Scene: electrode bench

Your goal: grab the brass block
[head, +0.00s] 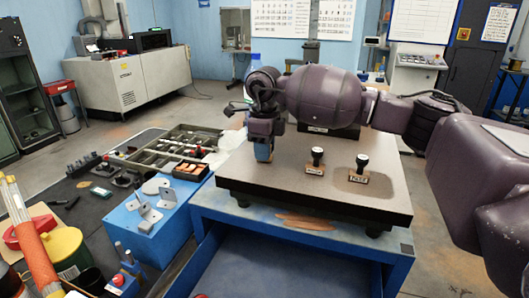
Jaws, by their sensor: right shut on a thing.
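My right arm reaches in from the right over the dark granite plate (290,190) on the blue stand. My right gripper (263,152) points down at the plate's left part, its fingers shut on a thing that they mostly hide. I take it to be the brass block, but its shape and colour cannot be made out. I see no brass block standing free elsewhere. Whether the fingertips touch the plate is unclear. My left gripper is not in view.
Two black-handled stamps, a left one (316,160) and a right one (358,169), stand on the plate right of the gripper. A divided tray (172,150), orange-brown pieces (190,169) and a blue box (155,218) lie left. The plate's front is clear.

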